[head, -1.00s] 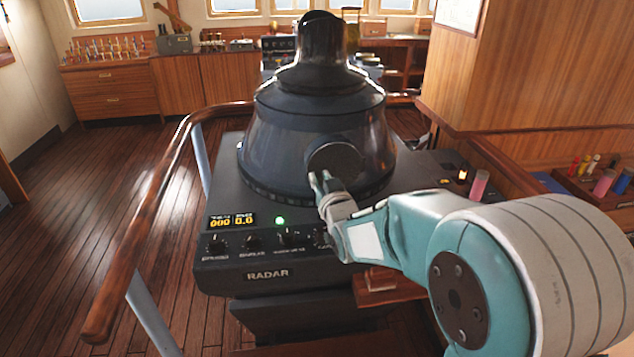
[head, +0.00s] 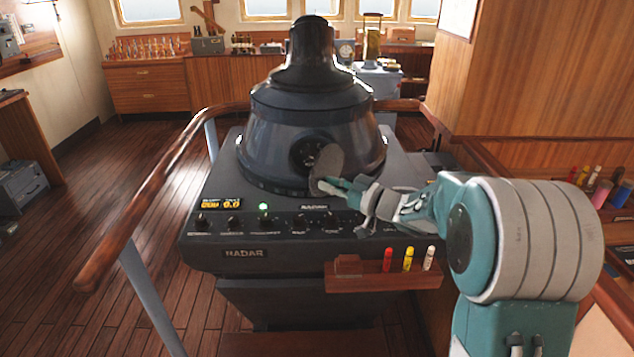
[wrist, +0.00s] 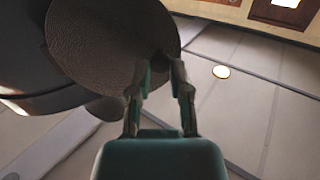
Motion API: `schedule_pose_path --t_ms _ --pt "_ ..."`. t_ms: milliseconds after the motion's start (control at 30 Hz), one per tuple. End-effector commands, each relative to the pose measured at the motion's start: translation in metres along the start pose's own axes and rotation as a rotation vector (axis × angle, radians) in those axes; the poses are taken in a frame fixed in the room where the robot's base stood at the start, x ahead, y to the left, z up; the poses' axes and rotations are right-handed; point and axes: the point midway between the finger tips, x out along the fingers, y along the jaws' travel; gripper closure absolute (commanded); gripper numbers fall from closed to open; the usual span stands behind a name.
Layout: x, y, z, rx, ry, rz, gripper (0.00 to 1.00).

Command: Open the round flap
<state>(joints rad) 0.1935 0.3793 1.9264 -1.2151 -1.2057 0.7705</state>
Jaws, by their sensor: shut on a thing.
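The round flap (head: 328,164) is a dark disc on the front of the radar hood (head: 272,140). It stands swung out to the right, and a dark round opening (head: 306,154) shows at its left. My gripper (head: 330,186) is at the flap's lower edge, shut on it. In the wrist view, the flap (wrist: 105,45) fills the upper left as a textured dark disc. The fingers of my gripper (wrist: 158,85) reach its near edge. The exact contact at the fingertips is dark and hard to make out.
The radar console (head: 230,225) has knobs and a lit green lamp along its front. A small wooden shelf (head: 365,282) with coloured markers hangs at its right front. A wooden handrail (head: 150,205) curves round the left. A wood-panelled block (head: 530,80) stands at right.

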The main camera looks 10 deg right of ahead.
Motion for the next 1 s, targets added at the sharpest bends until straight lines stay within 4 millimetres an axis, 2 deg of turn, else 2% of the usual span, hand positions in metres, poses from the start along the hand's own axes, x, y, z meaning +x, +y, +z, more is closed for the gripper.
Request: schedule_pose_path --t_ms 100,400,700,1000 --pt "-0.013 0.008 0.005 0.006 -0.008 -0.094 1.0" --pt "-0.034 0.02 0.006 0.006 -0.009 -0.307 1.0" --pt "-0.043 0.027 0.005 0.005 -0.009 -0.414 1.0" --pt "-0.044 0.028 0.005 0.005 -0.009 -0.435 1.0"
